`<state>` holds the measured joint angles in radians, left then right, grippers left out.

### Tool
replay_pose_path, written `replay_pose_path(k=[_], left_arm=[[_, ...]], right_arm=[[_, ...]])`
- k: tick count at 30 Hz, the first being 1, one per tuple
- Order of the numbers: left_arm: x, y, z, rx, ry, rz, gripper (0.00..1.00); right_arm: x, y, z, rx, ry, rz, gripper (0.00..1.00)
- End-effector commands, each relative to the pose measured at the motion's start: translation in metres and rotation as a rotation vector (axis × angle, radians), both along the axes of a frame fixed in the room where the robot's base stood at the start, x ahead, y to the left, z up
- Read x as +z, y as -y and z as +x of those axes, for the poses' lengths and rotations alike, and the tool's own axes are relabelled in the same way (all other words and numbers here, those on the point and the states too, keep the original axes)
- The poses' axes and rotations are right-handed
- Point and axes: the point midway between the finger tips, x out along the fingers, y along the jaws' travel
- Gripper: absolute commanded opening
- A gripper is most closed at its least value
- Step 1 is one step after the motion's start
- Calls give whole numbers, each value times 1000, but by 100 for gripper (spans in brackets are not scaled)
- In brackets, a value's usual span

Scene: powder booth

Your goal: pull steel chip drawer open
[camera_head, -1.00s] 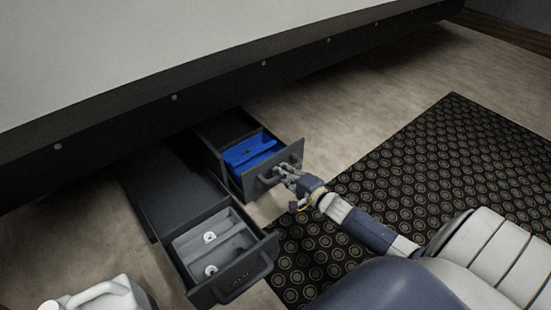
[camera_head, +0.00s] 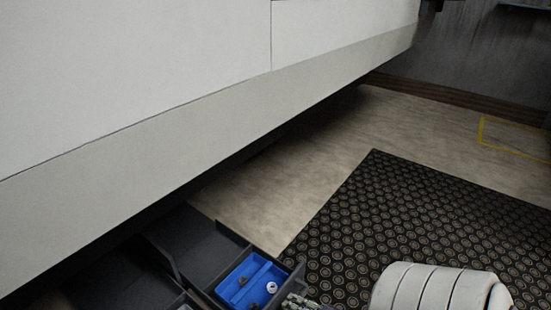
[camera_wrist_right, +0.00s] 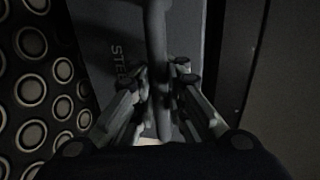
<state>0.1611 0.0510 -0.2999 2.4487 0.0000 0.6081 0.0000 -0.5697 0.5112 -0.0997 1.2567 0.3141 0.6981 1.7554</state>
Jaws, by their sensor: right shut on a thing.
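The steel chip drawer (camera_head: 206,287) is pulled out from under the machine, with a blue divided bin (camera_head: 247,284) inside holding a few small dark and pale pieces. In the right wrist view its dark front (camera_wrist_right: 105,50) carries the partly hidden letters "STE". My right gripper (camera_wrist_right: 158,95) is shut on the bar handle (camera_wrist_right: 157,30), its fingers on both sides of it. In the head view only part of the right gripper (camera_head: 300,302) shows at the bottom edge. My left gripper is not in view.
A second dark drawer (camera_head: 125,290) with a grey bin stands open to the left, cut off by the picture edge. The large white machine (camera_head: 200,80) overhangs the drawers. A black patterned mat (camera_head: 400,220) covers the floor to the right, and bare floor (camera_head: 300,180) lies behind it.

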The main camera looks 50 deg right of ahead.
Motion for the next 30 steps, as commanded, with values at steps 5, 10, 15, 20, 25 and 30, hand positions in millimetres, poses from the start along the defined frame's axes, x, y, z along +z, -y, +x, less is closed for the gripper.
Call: replay_pose_path(k=[5, 10, 15, 20, 25, 30], left_arm=[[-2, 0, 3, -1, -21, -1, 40], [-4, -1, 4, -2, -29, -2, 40], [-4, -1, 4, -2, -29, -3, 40], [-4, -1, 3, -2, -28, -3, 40], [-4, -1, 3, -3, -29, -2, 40], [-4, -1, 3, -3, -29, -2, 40]], right_arm=[[3, 4, -26, -1, 3, -1, 0], [3, 4, -39, 0, 6, -1, 0], [2, 5, -43, 0, 6, -1, 0], [2, 5, -44, 0, 6, -1, 0], [2, 5, -43, 0, 7, 0, 14], [1, 4, -44, 0, 5, -1, 32]])
